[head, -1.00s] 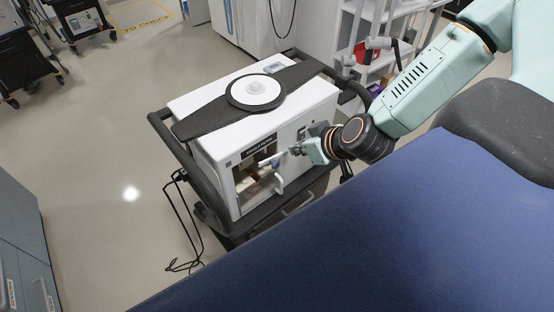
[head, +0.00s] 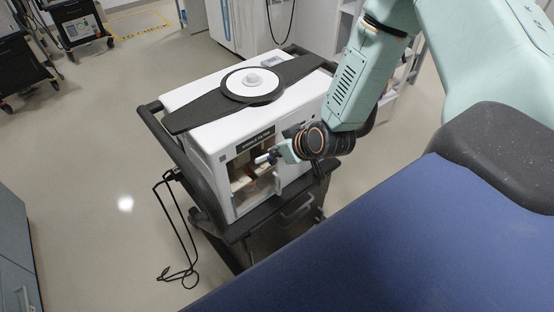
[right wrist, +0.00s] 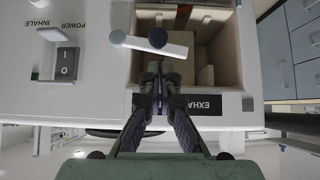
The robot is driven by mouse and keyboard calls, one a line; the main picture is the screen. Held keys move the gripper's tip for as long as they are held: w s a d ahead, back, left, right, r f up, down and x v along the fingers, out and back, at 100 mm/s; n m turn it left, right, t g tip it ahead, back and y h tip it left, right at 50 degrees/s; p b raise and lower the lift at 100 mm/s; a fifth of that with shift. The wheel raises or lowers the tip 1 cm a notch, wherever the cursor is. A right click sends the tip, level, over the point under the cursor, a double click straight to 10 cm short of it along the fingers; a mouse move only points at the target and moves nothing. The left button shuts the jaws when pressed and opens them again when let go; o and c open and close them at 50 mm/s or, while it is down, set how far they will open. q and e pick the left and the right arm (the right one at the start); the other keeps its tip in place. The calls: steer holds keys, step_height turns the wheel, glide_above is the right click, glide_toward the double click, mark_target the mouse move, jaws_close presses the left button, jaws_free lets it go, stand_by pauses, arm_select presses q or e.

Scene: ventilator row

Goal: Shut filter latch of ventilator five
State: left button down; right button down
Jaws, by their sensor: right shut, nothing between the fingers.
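The ventilator (head: 206,150) is a white box on a dark cart, with an open compartment (head: 240,180) in its front. The right wrist view shows it upside down, with the compartment (right wrist: 215,55) beside an EXHA label (right wrist: 197,104). A white bar (right wrist: 174,49), likely the filter latch, reaches from a grey pivot across part of the opening, with a dark knob (right wrist: 158,38) by it. My right gripper (right wrist: 155,70) is shut and empty, its tips just by the bar; contact is unclear. In the head view the right gripper (head: 272,156) is at the compartment's upper right. My left gripper is out of view.
A power switch (right wrist: 67,62) sits on the ventilator front beside the latch. A black strap with a white disc (head: 252,84) lies on top. A cable (head: 178,235) hangs left of the cart.

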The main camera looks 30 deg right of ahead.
mark_target(273, 163)
steer(key=shift+d+f, duration=0.15)
steer(key=shift+f, duration=0.75)
steer(key=shift+a+f+h, duration=0.25)
steer(key=shift+f+h, duration=0.05)
steer(key=shift+f, duration=0.35)
steer(key=shift+s+a+f+n+b, duration=0.1)
steer(key=shift+a+f+n+b, duration=0.15)
steer(key=shift+f+n+b, duration=0.1)
steer(key=shift+s, duration=0.15)
